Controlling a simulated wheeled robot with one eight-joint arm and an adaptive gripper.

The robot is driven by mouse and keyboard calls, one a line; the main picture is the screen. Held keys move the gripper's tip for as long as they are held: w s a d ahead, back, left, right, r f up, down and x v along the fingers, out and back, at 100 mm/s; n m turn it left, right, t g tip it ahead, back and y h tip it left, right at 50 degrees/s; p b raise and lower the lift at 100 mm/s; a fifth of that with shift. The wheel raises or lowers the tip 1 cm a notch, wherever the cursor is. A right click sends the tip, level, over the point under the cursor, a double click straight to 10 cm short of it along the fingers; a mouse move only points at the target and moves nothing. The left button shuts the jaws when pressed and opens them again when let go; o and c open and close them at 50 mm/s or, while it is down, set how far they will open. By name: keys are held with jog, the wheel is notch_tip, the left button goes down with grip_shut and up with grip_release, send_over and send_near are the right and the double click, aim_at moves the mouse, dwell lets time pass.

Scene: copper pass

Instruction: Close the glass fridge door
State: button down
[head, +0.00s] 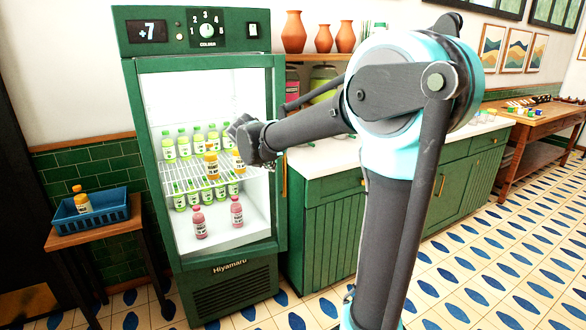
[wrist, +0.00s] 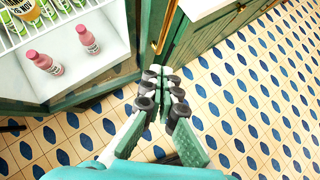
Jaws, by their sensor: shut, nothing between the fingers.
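The green fridge (head: 199,49) stands left of centre in the head view, its lit shelves showing no door across the front. A narrow green strip with a brass handle (head: 284,176) at its right side appears to be the glass door, open and seen nearly edge-on. In the wrist view, the greenish door panel (wrist: 148,38) and brass handle (wrist: 166,28) lie just beyond my gripper (wrist: 160,76). My gripper is shut and empty. In the head view, my gripper (head: 243,138) overlaps the fridge's right side; contact with the door cannot be told.
Green and orange bottles stand on the fridge shelves, with two pink bottles (head: 199,222) below. A blue crate (head: 104,221) with an orange bottle sits on a side table at left. Green cabinets (head: 325,232) adjoin the fridge at right. Tiled floor (head: 500,265) is clear at right.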

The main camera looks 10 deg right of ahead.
send_near(284, 176)
notch_tip(284, 176, down, 4)
jog(key=w, duration=0.1)
jog(key=w+d, duration=0.1)
jog(key=w, duration=0.1)
jog(key=shift+w+d+r, duration=0.1)
jog(key=shift+d+r, duration=0.05)
jog(key=shift+d, duration=0.05)
jog(key=shift+w+d, duration=0.15)
jog(key=shift+w, duration=0.25)
